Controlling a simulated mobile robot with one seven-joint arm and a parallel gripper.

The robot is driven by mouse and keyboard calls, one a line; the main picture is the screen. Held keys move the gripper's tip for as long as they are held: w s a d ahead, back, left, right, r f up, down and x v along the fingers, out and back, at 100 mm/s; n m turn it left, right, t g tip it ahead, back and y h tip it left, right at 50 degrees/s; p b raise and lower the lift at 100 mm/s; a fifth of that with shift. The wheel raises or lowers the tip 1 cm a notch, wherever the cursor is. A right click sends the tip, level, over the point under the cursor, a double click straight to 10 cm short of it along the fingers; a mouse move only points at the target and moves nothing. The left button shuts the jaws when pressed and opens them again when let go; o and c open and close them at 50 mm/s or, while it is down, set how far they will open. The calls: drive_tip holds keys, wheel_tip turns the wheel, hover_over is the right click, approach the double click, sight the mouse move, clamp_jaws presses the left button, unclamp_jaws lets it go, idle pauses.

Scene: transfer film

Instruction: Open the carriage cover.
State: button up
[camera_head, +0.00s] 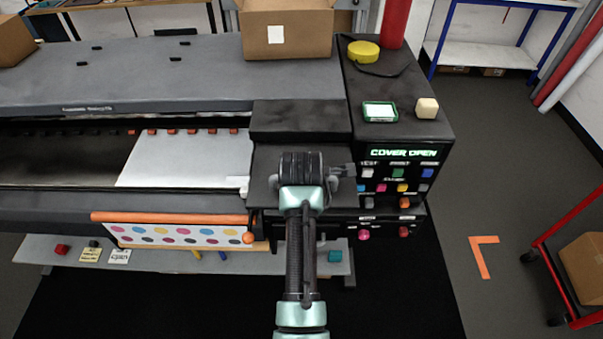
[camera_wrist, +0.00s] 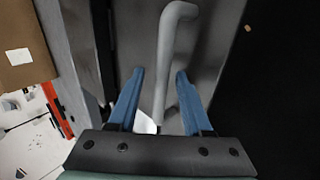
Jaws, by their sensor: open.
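The carriage cover (camera_head: 262,163) is the dark grey panel on the printer's right part, beside the control panel; my arm hides much of it. In the wrist view, a grey bent bar handle (camera_wrist: 176,12) stands out from a grey surface. My gripper (camera_wrist: 160,72) has two blue fingers, spread apart, one on each side of the handle's straight part. Gaps show between fingers and bar, so it is not clamped. In the head view, my wrist is over the cover and hides the fingers and handle.
The control panel (camera_head: 398,178) right of the cover has several coloured buttons and a lit sign reading "COVER OPEN". A cardboard box (camera_head: 287,35) stands on the printer top behind. A white sheet (camera_head: 185,160) lies on the bed to the left.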

drive_tip(key=b+v, duration=0.3)
drive_tip(key=v, duration=0.9)
drive_tip(key=shift+s+r, duration=0.2)
drive_tip(key=shift+r, duration=0.05)
wheel_tip(320, 180, up, 22)
drive_tip(key=m+t+b, duration=0.4)
drive_tip(key=m+t, duration=0.6)
drive_tip(key=t, duration=0.1)
drive_tip(key=s+r+m+t+b, duration=0.2)
drive_tip(key=s+r+m+t, duration=0.6)
drive_tip(key=s+r, duration=0.6)
wheel_tip(320, 180, up, 2)
drive_tip(key=shift+s+r+t, duration=0.2)
drive_tip(key=shift+t, duration=0.3)
